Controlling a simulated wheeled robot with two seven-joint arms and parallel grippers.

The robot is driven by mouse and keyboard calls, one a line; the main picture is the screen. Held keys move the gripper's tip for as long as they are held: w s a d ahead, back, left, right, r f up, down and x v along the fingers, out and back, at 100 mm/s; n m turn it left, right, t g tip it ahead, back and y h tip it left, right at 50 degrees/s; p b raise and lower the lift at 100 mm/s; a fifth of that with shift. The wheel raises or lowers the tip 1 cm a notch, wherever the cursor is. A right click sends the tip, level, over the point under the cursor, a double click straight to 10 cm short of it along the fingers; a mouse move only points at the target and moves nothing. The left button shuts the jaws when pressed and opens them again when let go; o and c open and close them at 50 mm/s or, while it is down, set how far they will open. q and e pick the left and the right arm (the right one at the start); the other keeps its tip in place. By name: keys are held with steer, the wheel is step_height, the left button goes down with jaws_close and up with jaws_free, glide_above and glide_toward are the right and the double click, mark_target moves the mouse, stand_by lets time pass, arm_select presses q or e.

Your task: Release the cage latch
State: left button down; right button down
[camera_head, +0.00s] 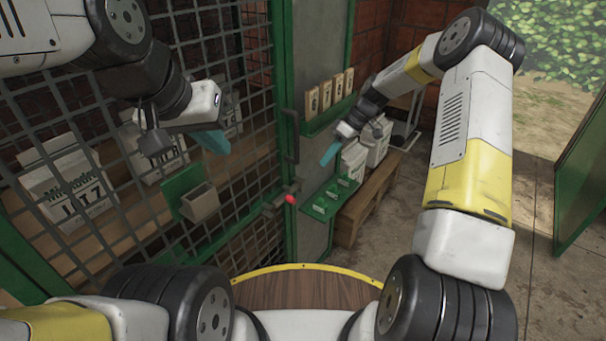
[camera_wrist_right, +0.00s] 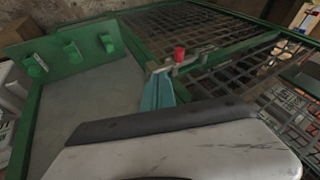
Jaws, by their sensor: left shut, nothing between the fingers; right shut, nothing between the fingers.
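The cage latch (camera_head: 284,196) is a small metal lever with a red knob, on the green frame edge of the mesh cage door (camera_head: 235,75). In the right wrist view the latch (camera_wrist_right: 178,60) and its red knob show just beyond the fingertips. My left gripper (camera_head: 218,143) is shut and empty in front of the mesh, up and left of the latch. My right gripper (camera_head: 328,154) is shut and empty, up and right of the latch in the head view. I cannot tell how far its fingertips are from the latch.
Behind the mesh are white printed sacks (camera_head: 66,185) and a small bin (camera_head: 200,202). Right of the door are a green shelf with small packets (camera_head: 328,95), a green panel with pegs (camera_head: 330,200) and a wooden pallet (camera_head: 366,205).

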mark_target(292, 200)
steer(key=shift+s+a+f, duration=0.75)
steer(key=shift+a+f, duration=0.5)
steer(key=shift+f, duration=0.3)
steer(key=shift+s+a+f, duration=0.8)
steer(key=shift+a+f, duration=0.5)
steer(key=shift+f, duration=0.2)
steer(key=shift+s+a+f, duration=0.75)
steer(key=shift+a+f, duration=0.5)
steer(key=shift+f, duration=0.3)
steer(key=shift+s+a, duration=0.85)
steer(key=shift+s, duration=0.3)
steer(key=shift+s+a, duration=0.8)
steer(key=shift+s, duration=0.3)
